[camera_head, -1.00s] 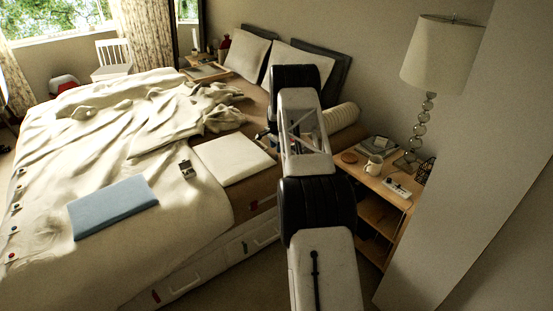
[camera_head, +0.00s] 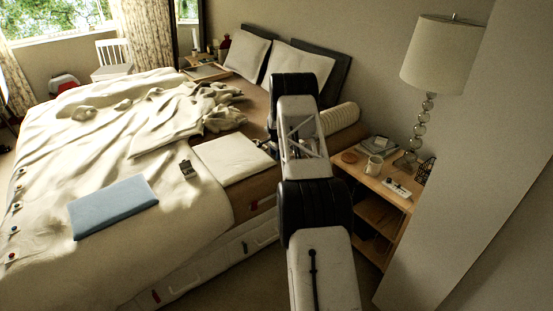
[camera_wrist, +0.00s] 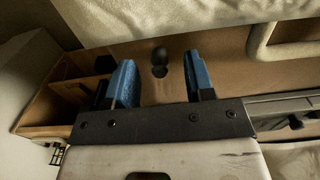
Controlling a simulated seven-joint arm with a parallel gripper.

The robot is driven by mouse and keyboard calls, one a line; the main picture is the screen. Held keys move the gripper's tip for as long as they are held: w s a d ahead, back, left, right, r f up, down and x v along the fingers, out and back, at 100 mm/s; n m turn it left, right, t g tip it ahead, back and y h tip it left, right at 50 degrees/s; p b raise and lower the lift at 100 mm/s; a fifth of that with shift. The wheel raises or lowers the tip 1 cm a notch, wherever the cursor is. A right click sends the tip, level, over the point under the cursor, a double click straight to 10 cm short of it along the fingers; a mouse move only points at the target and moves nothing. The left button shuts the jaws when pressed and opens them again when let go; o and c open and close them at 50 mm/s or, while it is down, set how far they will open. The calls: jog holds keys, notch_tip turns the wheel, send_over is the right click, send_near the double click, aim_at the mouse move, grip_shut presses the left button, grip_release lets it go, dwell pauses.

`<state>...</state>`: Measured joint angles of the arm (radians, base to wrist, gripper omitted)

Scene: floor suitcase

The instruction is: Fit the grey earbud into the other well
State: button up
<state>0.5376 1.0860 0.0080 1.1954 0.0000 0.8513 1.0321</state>
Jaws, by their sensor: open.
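In the wrist view a small dark grey, rounded piece with a narrower lower part, seemingly the earbud (camera_wrist: 159,58), lies on a brown surface. My gripper (camera_wrist: 160,68) is open, with its two blue fingers apart on either side of the piece in the picture. I see no contact, and cannot tell the height gap. In the head view a small grey case (camera_head: 187,169), seemingly open, sits on the cream bedspread; its wells are too small to make out. My gripper is mostly hidden behind my arm there, near the white pad's right edge.
A white flat pad (camera_head: 232,160) and a folded blue cloth (camera_head: 113,206) lie on the bed. The nightstand (camera_head: 372,181) at right carries a mug (camera_head: 374,165), a power strip (camera_head: 397,189) and a lamp (camera_head: 440,55). A cream handle-like bar (camera_wrist: 262,45) shows in the wrist view.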

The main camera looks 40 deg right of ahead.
jog(key=shift+f, duration=0.75)
grip_shut()
